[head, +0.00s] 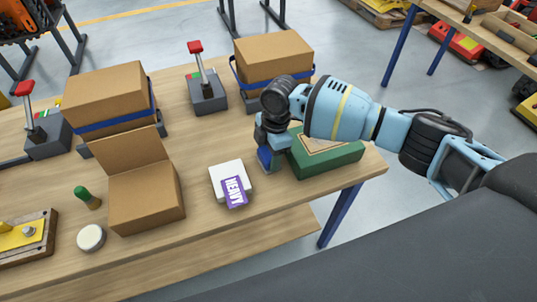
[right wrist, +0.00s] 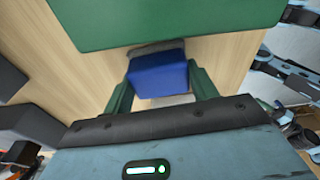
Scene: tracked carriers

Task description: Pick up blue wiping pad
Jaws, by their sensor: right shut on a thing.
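The blue wiping pad (head: 265,155) is at the right part of the wooden table, just left of a green case. It also shows in the right wrist view (right wrist: 160,80) as a blue block with a dark grey strip along one edge. My right gripper (head: 268,158) reaches down over it from the right. In the right wrist view its two green fingers (right wrist: 160,88) stand on either side of the pad and are shut on it. I cannot tell whether the pad touches the table. My left gripper is not in view.
The green case (head: 325,170) is close beside the pad and also fills the top of the right wrist view (right wrist: 165,22). A white box with a purple HEAVY label (head: 230,182) lies to the left. An open cardboard box (head: 147,198) and strapped cartons (head: 275,57) stand on the table.

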